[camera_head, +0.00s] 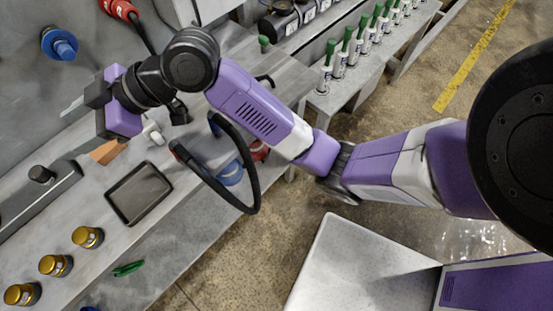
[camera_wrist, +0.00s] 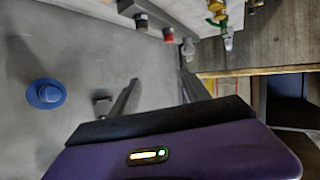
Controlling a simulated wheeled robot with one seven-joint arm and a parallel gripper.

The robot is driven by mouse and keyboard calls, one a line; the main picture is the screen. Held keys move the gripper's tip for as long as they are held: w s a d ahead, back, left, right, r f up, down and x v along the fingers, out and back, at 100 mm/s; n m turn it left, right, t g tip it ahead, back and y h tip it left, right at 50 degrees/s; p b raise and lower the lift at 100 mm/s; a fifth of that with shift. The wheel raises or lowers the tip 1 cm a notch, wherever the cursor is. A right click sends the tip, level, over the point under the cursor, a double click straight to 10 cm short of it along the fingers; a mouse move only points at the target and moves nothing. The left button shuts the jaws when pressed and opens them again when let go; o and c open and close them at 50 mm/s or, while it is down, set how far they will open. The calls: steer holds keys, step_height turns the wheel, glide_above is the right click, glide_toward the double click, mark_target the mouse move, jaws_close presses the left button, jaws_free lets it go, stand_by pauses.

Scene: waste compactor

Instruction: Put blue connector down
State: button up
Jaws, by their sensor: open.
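A blue round fitting (camera_head: 60,45) sits on the grey wall at the upper left of the head view. It also shows in the wrist view (camera_wrist: 46,94), left of my fingers and apart from them. Another blue piece (camera_head: 230,173) shows behind the loop of black hose near the bench edge, partly hidden. I cannot tell whether it joins the hose. My gripper (camera_head: 82,128) is over the back of the bench, near the wall. In the wrist view my gripper (camera_wrist: 160,76) has its two fingers apart, with nothing between them.
A red fitting (camera_head: 120,8) with a dark hose is on the wall. Green-topped bottles (camera_head: 342,58) line another bench. Bare bench shows around the tray.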

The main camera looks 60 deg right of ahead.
steer(key=s+d+f+m+t+h, duration=0.1)
steer(key=s+f+m+t+h, duration=0.25)
steer(key=s+f+m, duration=0.5)
steer(key=s+d+f+m+t+h, duration=0.15)
steer(key=s+f+m+h, duration=0.3)
steer(key=s, duration=0.65)
steer(key=s+d+n, duration=0.1)
steer(key=s+d, duration=0.1)
steer(key=s, duration=0.4)
steer(key=s+d+r+n, duration=0.1)
steer(key=s+d, duration=0.2)
steer(key=s, duration=0.3)
steer(key=s+d+r+n+h, duration=0.1)
steer(key=s+d, duration=0.1)
steer(key=s, duration=0.5)
steer(key=shift+d, duration=0.3)
